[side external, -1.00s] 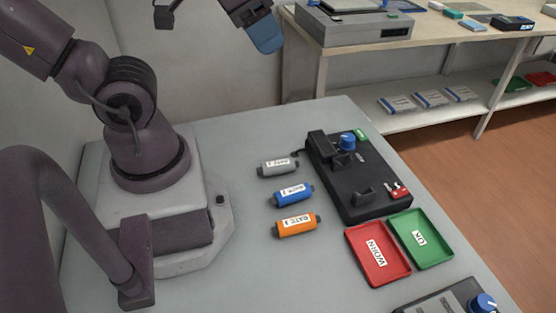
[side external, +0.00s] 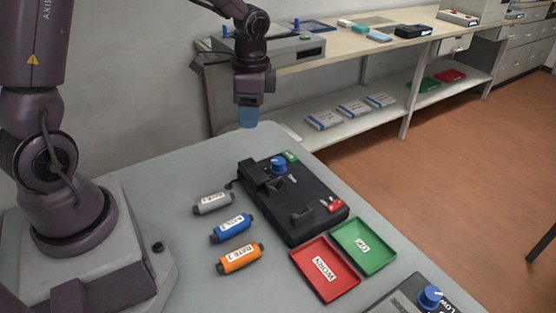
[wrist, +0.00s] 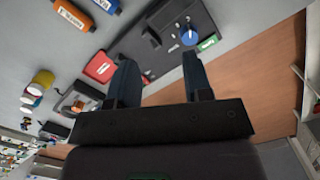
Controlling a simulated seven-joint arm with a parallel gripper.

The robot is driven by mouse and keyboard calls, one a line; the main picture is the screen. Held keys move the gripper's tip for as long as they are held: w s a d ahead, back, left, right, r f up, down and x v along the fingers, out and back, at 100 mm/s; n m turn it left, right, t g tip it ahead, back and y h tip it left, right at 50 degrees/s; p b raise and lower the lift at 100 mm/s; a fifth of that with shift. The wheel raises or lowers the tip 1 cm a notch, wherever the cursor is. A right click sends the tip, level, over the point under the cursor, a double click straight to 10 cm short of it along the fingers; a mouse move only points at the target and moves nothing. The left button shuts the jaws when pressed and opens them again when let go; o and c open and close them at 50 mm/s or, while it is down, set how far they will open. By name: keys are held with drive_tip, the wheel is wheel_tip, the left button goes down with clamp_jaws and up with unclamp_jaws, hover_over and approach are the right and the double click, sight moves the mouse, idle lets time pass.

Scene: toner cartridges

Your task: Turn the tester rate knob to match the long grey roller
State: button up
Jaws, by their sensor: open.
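The black tester (side external: 318,211) lies on the grey table with a blue knob (side external: 278,165) on its far end. The knob also shows in the wrist view (wrist: 189,36), just beyond one fingertip. The grey roller (side external: 213,203) lies left of the tester, with a white label too small to read. A blue roller (side external: 231,228) and an orange roller (side external: 240,258) lie in a row with it. My gripper (side external: 248,118) points down above the table's far edge, up and left of the knob in the side view. It is open and empty, touching nothing.
A red WORN tray (side external: 324,270) and a green OK tray (side external: 364,246) sit beside the tester's near end. Another device with a blue knob (side external: 430,297) is at the front right. A bench (side external: 340,45) with equipment stands behind.

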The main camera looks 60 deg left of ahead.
sight(278, 160)
drive_tip(key=w+a+f+m, duration=0.1)
drive_tip(key=w+f+m, duration=0.4)
drive_tip(key=w+m, duration=0.35)
drive_tip(key=shift+m+t, duration=0.3)
drive_tip(key=shift+m, duration=0.05)
drive_tip(key=f, duration=1.2)
drive_tip(key=shift+s+a, duration=0.2)
drive_tip(key=shift+s, duration=0.2)
drive_tip(key=shift+c, duration=0.4)
drive_tip(key=c, duration=0.6)
